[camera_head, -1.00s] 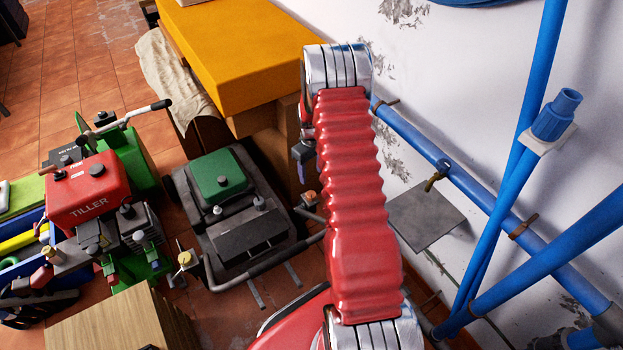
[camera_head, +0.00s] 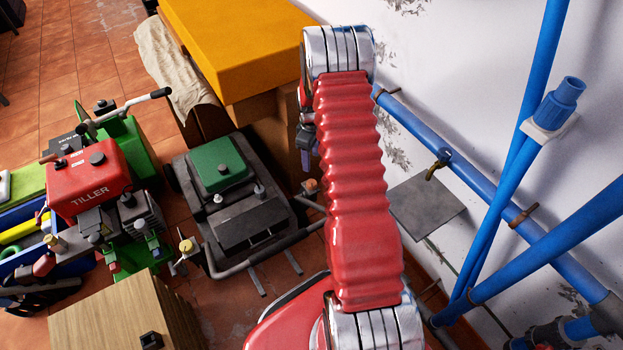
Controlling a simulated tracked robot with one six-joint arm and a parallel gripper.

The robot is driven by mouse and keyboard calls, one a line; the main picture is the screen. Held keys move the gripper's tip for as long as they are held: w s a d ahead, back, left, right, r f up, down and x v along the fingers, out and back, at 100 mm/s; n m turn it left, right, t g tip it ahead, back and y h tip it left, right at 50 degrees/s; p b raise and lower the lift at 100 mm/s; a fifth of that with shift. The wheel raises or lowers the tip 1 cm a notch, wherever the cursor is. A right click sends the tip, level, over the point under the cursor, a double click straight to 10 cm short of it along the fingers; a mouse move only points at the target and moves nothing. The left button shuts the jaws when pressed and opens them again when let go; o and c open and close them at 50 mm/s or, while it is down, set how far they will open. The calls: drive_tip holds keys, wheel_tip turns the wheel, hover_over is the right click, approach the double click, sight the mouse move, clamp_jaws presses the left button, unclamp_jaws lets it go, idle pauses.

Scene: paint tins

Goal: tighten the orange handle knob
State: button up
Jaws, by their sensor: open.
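The orange knob (camera_head: 310,186) is small and sits at the right end of the dark handle bar (camera_head: 262,262) of a green and black machine (camera_head: 222,190). A second, yellowish knob (camera_head: 187,246) is on the left side of the same bar. My red ribbed arm reaches up the middle of the view. Only a dark part of my gripper with a bluish finger (camera_head: 306,160) shows at the arm's left edge, above the orange knob in the picture. The rest is hidden behind the arm. I see nothing held, and cannot tell the gap to the knob.
A red and green tiller (camera_head: 92,180) stands at the left. A wooden box (camera_head: 95,318) is at the lower left. A yellow-topped block (camera_head: 235,60) stands behind.

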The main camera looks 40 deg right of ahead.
sight(312, 183)
drive_tip(key=n, duration=1.4)
drive_tip(key=shift+d+n, duration=0.1)
drive_tip(key=shift+n, duration=0.3)
drive_tip(key=shift+f, duration=0.1)
wheel_tip(312, 183, down, 14)
drive_tip(key=shift+r, duration=0.2)
drive_tip(key=shift+c, duration=0.7)
